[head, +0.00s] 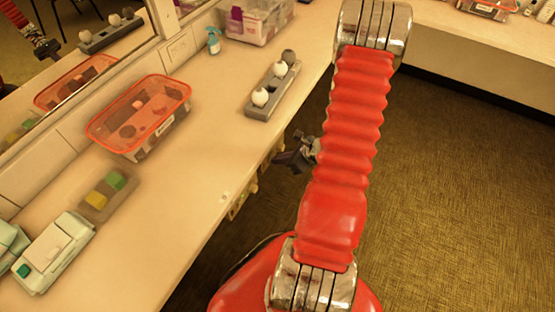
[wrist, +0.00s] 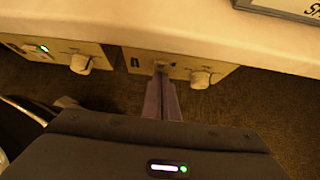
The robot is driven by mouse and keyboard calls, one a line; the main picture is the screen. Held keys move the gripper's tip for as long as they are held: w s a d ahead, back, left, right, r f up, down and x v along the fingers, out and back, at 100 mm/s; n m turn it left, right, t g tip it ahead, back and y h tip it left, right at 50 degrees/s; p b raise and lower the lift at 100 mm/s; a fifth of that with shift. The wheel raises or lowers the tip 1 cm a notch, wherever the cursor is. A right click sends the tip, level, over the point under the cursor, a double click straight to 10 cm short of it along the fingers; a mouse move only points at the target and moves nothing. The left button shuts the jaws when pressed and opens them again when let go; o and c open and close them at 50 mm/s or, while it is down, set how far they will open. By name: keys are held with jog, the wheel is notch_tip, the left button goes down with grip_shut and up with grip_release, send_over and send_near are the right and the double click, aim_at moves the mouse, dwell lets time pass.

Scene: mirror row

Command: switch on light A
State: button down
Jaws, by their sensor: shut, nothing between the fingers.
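Two pale control boxes hang under the counter's front edge. In the wrist view, the left box (wrist: 60,50) has a lit green lamp and a white knob (wrist: 80,64). The right box (wrist: 185,68) has a white knob (wrist: 200,80) and a small fitting near its middle. My gripper (wrist: 161,72) is shut and empty, its fingertips at or just before that fitting; I cannot tell whether they touch. In the head view my gripper (head: 279,158) is beside the counter's edge, partly hidden by my red arm. No letter A is readable on either box.
On the counter (head: 180,215) stand a grey block (head: 258,112) with three round knobs or bulbs, an orange-rimmed bin (head: 138,128), a spray bottle (head: 213,42), a tray with yellow and green blocks (head: 106,200) and a pale green device (head: 52,255). A mirror lines the left. The floor at right is clear.

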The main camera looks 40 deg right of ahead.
jog(key=shift+w+a, duration=0.2)
jog(key=shift+a, duration=0.05)
jog(key=shift+r, duration=0.25)
jog(key=shift+w+d+r, duration=0.1)
jog(key=shift+d+r, duration=0.05)
jog(key=shift+r, duration=0.55)
jog(key=s+f+v, duration=0.1)
jog(key=v, duration=1.2)
jog(key=shift+s+d+f, duration=0.25)
jog(key=shift+s+f, duration=0.05)
jog(key=shift+s, duration=0.1)
